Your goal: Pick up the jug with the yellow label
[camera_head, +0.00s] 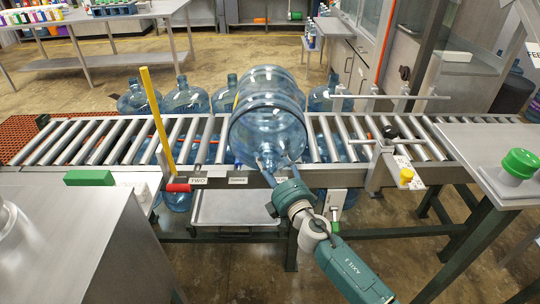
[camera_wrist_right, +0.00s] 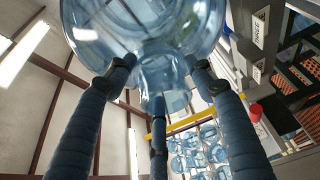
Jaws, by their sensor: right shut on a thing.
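A large clear blue jug (camera_head: 268,122) is at the middle of the roller conveyor (camera_head: 90,140), tilted with its neck toward me. A thin yellow strip shows at its left edge; the rest of any label is hidden. My right gripper (camera_head: 272,172) is shut on the jug's neck. In the right wrist view the three fingers of the right gripper (camera_wrist_right: 158,78) surround the neck of the jug (camera_wrist_right: 150,28). Whether the jug touches the rollers is hard to tell. My left gripper is not in view.
Several other blue jugs (camera_head: 185,98) stand behind the conveyor, and more show below it. A yellow post (camera_head: 157,118) rises from the conveyor left of the jug. A green-capped object (camera_head: 520,163) is on the right metal table. Rollers either side of the jug are bare.

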